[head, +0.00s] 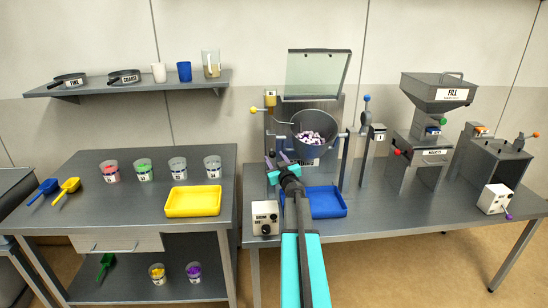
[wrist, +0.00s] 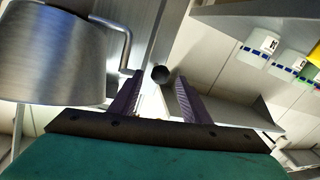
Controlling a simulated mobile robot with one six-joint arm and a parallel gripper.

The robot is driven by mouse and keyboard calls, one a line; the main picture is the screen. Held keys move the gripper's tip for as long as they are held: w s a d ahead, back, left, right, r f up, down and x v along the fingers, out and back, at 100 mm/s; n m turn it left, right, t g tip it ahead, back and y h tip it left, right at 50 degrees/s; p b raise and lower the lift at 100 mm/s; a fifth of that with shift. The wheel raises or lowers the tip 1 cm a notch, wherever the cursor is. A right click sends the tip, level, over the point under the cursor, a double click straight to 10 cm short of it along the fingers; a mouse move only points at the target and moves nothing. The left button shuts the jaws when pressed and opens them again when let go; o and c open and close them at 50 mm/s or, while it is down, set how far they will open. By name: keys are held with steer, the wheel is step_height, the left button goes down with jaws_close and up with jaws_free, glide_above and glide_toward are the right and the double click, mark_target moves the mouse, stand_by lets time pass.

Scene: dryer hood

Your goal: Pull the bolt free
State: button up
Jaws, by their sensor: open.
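My gripper (head: 276,161) is in front of the dryer hood stand, just left of and below the drum. Its two purple fingers are apart, and nothing shows between them in contact. In the wrist view my gripper (wrist: 154,92) points at a dark round end (wrist: 161,74), which lies between and beyond the fingertips. I cannot tell for sure whether this is the bolt. A rod with a yellow knob (head: 255,109) sticks out at the left of the stand. The grey drum (head: 310,151) holds white and purple pieces; the metal drum (wrist: 55,55) fills the left of the wrist view.
A clear hood (head: 318,73) stands raised above the drum. A blue tray (head: 327,203) lies below my gripper, with a white switch box (head: 265,217) to its left. A blue-knobbed lever (head: 366,99) stands right of the drum. A yellow tray (head: 194,201) is on the left table.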

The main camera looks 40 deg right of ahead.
steer(key=shift+x, duration=1.1)
jaws_close()
